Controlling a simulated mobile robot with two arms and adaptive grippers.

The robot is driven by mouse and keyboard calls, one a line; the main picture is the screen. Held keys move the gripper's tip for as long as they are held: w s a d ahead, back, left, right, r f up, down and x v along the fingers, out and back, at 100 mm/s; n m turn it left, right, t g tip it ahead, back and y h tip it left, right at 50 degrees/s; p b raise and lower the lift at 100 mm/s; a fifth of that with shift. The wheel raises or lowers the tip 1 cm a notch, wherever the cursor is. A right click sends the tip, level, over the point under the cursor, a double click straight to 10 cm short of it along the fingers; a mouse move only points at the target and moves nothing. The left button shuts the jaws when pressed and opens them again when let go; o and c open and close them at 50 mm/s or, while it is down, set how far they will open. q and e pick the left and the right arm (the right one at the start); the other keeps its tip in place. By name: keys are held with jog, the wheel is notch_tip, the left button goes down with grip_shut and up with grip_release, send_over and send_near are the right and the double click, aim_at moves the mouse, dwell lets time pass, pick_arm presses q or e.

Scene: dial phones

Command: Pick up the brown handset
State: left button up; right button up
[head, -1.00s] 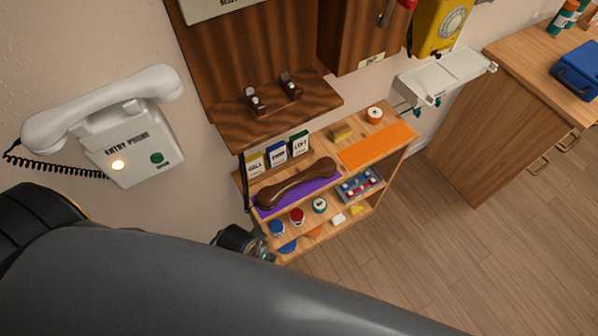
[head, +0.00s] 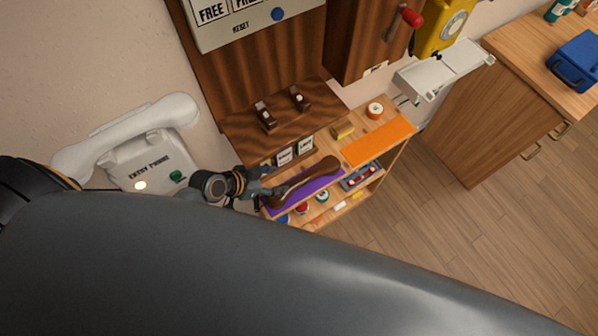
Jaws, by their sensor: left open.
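The brown handset (head: 309,178) lies on a purple mat (head: 285,206) on the top of a small wooden shelf unit. My left gripper (head: 268,187) is open at the left end of the handset, just above or beside it. I cannot tell whether its fingers touch the handset. My left arm covers the front of the shelf's lower part. My right gripper is out of view.
An orange mat (head: 379,142) lies right of the handset. Small cards (head: 294,153) stand behind it. A white entry phone (head: 146,158) hangs at left. A wooden ledge with two cradle hooks (head: 266,117) overhangs the shelf. A wooden cabinet (head: 490,125) stands right.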

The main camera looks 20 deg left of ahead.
aim_at(301, 180)
pick_arm(q)
jog(key=b+x, duration=0.5)
jog(key=x, duration=0.3)
jog(key=shift+d, duration=0.3)
jog(key=shift+w+d+f+b, duration=0.15)
jog(key=shift+f+b, duration=0.25)
jog(key=shift+f, duration=0.1)
jog(key=b+x, duration=0.2)
jog(key=x, duration=0.1)
jog(key=shift+d+f+b, duration=0.25)
jog(key=shift+d+b, duration=0.1)
jog(key=shift+w+d+f, duration=0.2)
jog(key=shift+f, duration=0.05)
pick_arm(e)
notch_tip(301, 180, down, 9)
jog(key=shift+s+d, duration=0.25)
pick_arm(q)
jog(key=shift+r, duration=0.1)
grip_shut()
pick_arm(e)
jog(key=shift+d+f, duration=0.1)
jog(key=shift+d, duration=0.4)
